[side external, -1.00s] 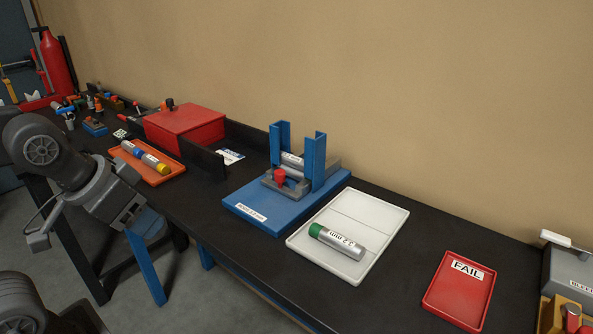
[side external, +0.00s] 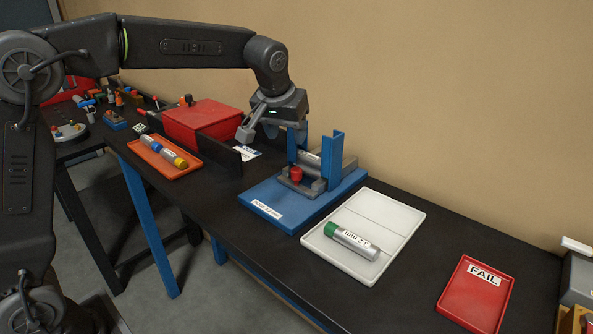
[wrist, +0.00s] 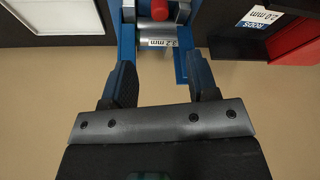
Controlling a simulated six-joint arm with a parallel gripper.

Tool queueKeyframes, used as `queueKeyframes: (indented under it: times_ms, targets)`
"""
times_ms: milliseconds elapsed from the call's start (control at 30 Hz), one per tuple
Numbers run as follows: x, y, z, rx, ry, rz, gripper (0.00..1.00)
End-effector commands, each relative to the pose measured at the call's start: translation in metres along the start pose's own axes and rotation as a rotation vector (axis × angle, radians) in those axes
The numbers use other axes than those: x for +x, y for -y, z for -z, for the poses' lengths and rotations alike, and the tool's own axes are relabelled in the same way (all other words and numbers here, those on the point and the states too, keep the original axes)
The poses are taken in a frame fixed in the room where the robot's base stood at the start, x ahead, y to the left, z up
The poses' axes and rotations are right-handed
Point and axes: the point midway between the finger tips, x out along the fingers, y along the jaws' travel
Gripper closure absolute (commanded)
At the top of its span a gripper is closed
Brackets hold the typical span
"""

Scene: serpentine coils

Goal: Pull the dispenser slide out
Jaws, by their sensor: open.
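The dispenser is a blue base (side external: 280,208) with two upright blue posts (side external: 333,158) and a grey slide (side external: 302,185) between them. A red knob (side external: 296,174) stands on the slide's front. Silver rods lie between the posts; one labelled 3.2 mm (wrist: 160,42) shows in the wrist view, with the red knob (wrist: 160,10) beyond it. My gripper (side external: 270,132) is above and behind the dispenser, by the left post. In the wrist view its fingers (wrist: 160,75) are apart, with nothing between them, pointing at the dispenser. I cannot tell the exact gap to the posts.
A white tray (side external: 400,213) holds a green-capped silver cylinder (side external: 353,241) right of the dispenser. A red FAIL tray (side external: 465,305) lies farther right. A red box (side external: 203,123), a black divider (side external: 222,159) and an orange tray (side external: 190,172) with cylinders stand left. The wall is close behind.

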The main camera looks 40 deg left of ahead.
Motion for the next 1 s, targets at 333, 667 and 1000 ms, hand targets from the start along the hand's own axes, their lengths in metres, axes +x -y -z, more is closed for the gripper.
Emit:
queueKeyframes:
  times_ms: [333,667,1000]
  targets:
    - [0.055,0.001,-0.001,0.000,0.004,0.002,0.46]
    - [0.116,0.001,0.000,0.001,0.002,0.001,0.46]
    - [0.136,0.000,0.000,0.001,0.000,0.000,0.46]
